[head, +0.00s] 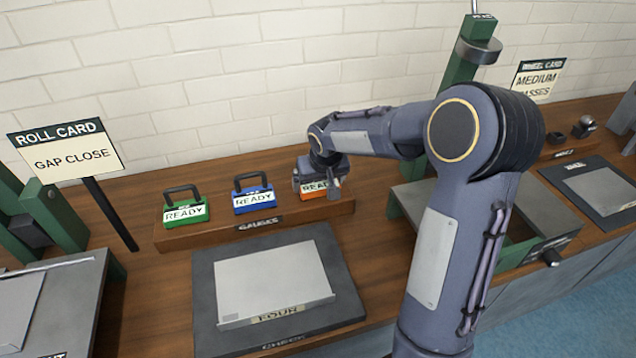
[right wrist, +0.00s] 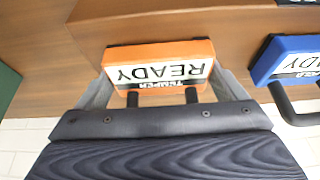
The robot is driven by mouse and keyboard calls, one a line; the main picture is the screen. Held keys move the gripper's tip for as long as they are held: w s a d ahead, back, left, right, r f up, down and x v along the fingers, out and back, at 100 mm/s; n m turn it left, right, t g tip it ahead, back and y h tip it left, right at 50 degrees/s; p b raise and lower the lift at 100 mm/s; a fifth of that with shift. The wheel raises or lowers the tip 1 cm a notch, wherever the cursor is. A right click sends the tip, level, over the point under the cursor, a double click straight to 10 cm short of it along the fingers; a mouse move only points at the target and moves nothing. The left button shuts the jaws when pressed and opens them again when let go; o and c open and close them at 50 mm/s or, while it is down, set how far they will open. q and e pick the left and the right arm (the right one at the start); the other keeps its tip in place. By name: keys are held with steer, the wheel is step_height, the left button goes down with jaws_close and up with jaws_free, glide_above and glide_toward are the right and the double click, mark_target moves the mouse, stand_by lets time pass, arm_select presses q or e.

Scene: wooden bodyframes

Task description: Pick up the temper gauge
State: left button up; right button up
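The temper gauge (right wrist: 160,66) is an orange block with a white READY label and a dark handle, upside down in the right wrist view. In the head view its orange front (head: 320,193) shows at the right end of the wooden gauge rack (head: 200,236), partly hidden by my gripper. My right gripper (head: 318,183) is over it, with one grey finger along each side of the block in the right wrist view (right wrist: 162,75). The fingers look very close to its sides; whether they press on it cannot be told. My left gripper is not in view.
A blue gauge (head: 254,198) and a green gauge (head: 185,212) stand on the same rack, left of the orange one. A dark mat with a grey plate (head: 272,280) lies in front. A roll card sign (head: 68,147) stands at left.

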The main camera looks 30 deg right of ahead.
steer(key=shift+c, duration=1.1)
steer(key=shift+r, duration=0.1)
